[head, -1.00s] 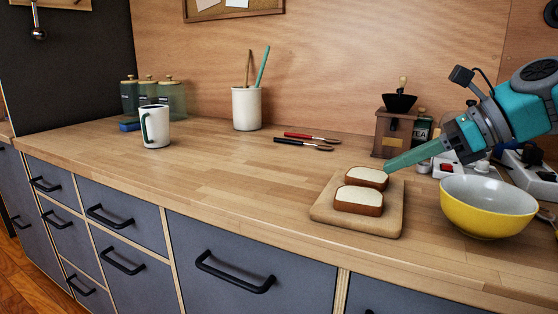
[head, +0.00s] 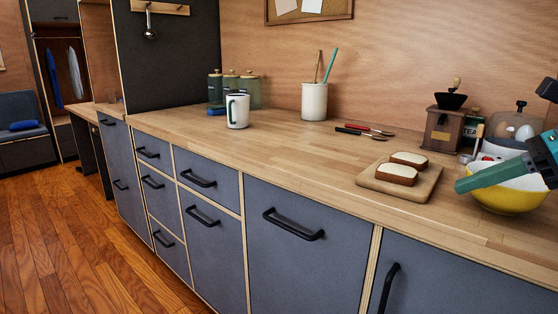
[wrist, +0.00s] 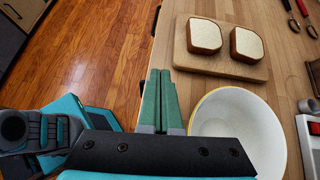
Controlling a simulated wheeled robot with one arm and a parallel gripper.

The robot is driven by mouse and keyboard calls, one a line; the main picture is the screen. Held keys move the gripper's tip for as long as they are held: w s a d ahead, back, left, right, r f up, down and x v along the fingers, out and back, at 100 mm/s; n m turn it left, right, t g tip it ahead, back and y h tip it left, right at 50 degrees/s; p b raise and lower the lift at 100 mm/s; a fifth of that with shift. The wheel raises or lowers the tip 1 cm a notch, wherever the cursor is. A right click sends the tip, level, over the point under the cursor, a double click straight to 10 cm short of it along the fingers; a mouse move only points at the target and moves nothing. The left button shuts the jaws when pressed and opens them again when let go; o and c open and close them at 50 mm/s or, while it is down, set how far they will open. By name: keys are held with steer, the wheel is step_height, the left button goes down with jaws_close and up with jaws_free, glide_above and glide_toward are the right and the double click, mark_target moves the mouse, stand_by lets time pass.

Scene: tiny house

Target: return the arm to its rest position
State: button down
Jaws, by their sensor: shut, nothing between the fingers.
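My gripper (head: 461,186) is at the right edge of the head view, in front of the yellow bowl (head: 507,204), and hides part of it. Its green fingers are together and empty. In the wrist view my gripper (wrist: 159,75) points past the counter's front edge, with the wooden floor (wrist: 85,60) below on the left. The bowl, white inside, also shows in the wrist view (wrist: 240,130), just right of the fingers. Whether they touch cannot be told.
A cutting board (head: 400,191) with two bread slices lies left of the bowl. A coffee grinder (head: 443,130) and a glass dome (head: 516,128) stand behind. A mug (head: 238,112) and utensil pot (head: 314,102) stand farther left. The floor left of the cabinets is clear.

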steer(key=s+a+f+n+g+h, duration=0.35)
steer(key=a+f+n+g, duration=0.25)
steer(key=a+f+n, duration=1)
steer(key=s+f+n+g+h, duration=0.2)
steer(key=s+f+n+h, duration=0.2)
steer(key=s+f+n, duration=0.5)
steer(key=s+f, duration=0.5)
steer(key=f, duration=0.3)
steer(key=shift+s+a+n+g, duration=0.3)
steer(key=shift+a+g, duration=0.1)
